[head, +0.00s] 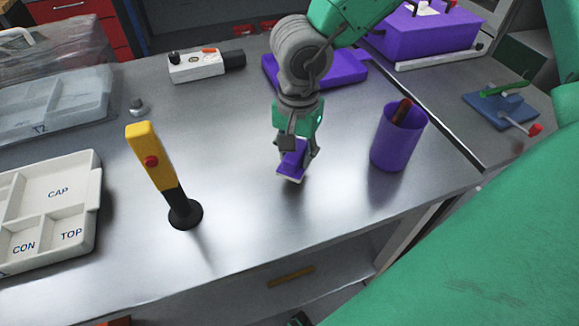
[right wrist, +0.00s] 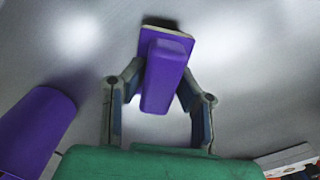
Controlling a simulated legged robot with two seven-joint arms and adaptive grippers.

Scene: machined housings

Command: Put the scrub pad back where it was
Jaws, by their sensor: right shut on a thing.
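The scrub pad (head: 292,163) has a purple grip block and a pale pad underneath. My right gripper (head: 296,150) is shut on its purple grip, near the middle of the steel bench. In the right wrist view the scrub pad (right wrist: 164,75) sits between the two fingers of the right gripper (right wrist: 160,88), with its pale edge at the far end. In the head view its underside is close to the bench top; I cannot tell whether it touches. My left gripper is not in view.
A purple cup (head: 398,140) holding a dark tool stands right of the gripper. A yellow-handled tool (head: 157,165) stands upright on the left. A white compartment tray (head: 88,205) lies at the left edge. A purple tray (head: 345,72) lies behind the arm. The front bench is clear.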

